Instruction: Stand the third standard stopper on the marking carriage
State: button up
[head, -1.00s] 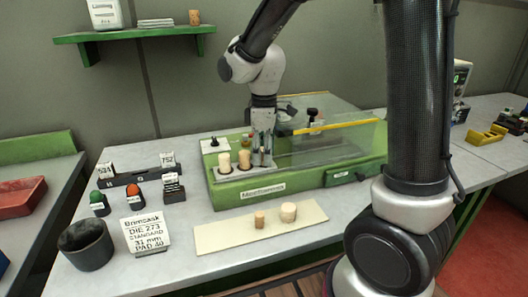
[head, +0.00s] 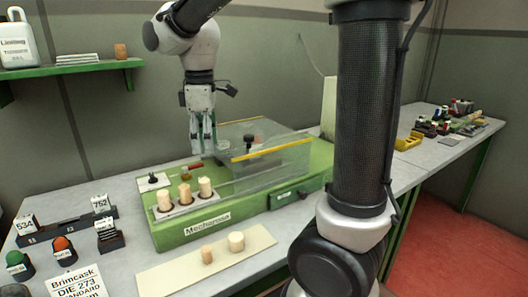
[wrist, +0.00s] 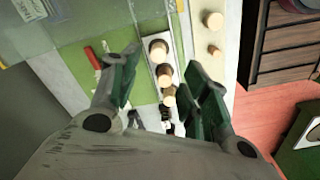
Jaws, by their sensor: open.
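Three pale cork stoppers stand upright in a row on the marking carriage (head: 176,211), a light plate on the left end of the green machine. They are the left stopper (head: 164,200), the middle stopper (head: 185,194) and the right stopper (head: 205,188). My gripper (head: 204,150) is above and behind the right stopper, clear of it, open and empty. In the wrist view its spread fingers (wrist: 160,72) frame the row from above, with nothing held between them.
A narrow cork (head: 207,254) and a wider cork (head: 236,241) stand on a cream board (head: 170,278) in front. A clear cover (head: 268,160) with a yellow edge is right of my gripper. A red-handled tool (head: 192,167) lies behind the carriage.

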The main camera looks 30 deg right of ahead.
jog(key=s+d+m+t, duration=0.4)
jog(key=s+d+m, duration=0.8)
jog(key=s, duration=0.6)
jog(key=shift+d, duration=0.85)
jog(key=shift+s, duration=0.1)
